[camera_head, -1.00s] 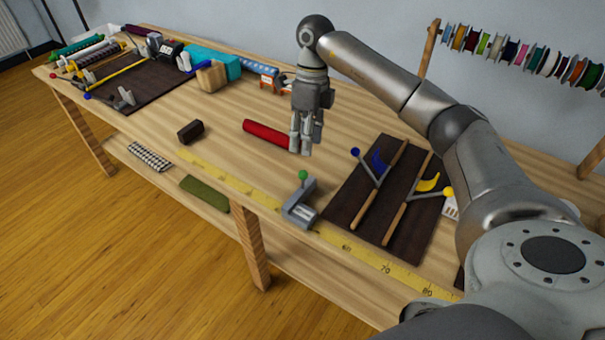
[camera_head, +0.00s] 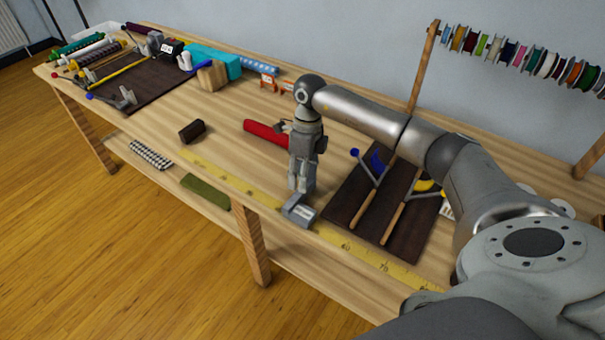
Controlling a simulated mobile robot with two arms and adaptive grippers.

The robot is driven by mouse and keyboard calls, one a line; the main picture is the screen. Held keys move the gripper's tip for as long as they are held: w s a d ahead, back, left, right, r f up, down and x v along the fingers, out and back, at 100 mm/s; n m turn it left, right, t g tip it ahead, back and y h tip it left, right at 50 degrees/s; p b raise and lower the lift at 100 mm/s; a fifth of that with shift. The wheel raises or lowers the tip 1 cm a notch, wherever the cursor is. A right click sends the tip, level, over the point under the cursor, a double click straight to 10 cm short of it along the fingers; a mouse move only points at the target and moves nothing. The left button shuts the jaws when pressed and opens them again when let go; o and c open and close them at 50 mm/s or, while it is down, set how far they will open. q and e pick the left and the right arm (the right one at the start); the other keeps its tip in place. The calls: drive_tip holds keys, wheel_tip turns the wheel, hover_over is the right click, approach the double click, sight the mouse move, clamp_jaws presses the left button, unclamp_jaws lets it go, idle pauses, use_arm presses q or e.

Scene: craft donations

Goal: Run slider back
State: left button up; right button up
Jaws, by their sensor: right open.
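The slider is a grey block (camera_head: 299,212) on the yellow measuring tape (camera_head: 345,247) along the table's front edge, just left of the 60 mark. Its green knob is hidden behind my right gripper. My right gripper (camera_head: 302,188) points down with its fingers at the slider's upper end. It is open, and I cannot tell whether the fingers touch the knob. My left gripper is out of view.
A dark mat (camera_head: 340,205) with wooden rods and blue and yellow pieces lies right of the slider. A red roll (camera_head: 262,131) lies behind my gripper. A dark brown block (camera_head: 192,131) sits to the left. The tape left of the slider is clear.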

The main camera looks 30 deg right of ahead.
clamp_jaws()
drive_tip(key=shift+s+d, duration=0.2)
drive_tip(key=shift+s, duration=0.3)
drive_tip(key=shift+s+d, duration=0.2)
drive_tip(key=shift+s, duration=0.25)
unclamp_jaws()
drive_tip(key=shift+w+r, duration=0.1)
drive_tip(key=shift+r, duration=0.05)
wheel_tip(320, 180, up, 12)
drive_tip(key=w+d, duration=0.1)
drive_tip(key=d, duration=0.1)
drive_tip(key=shift+f, duration=0.2)
drive_tip(key=shift+w+a, duration=0.1)
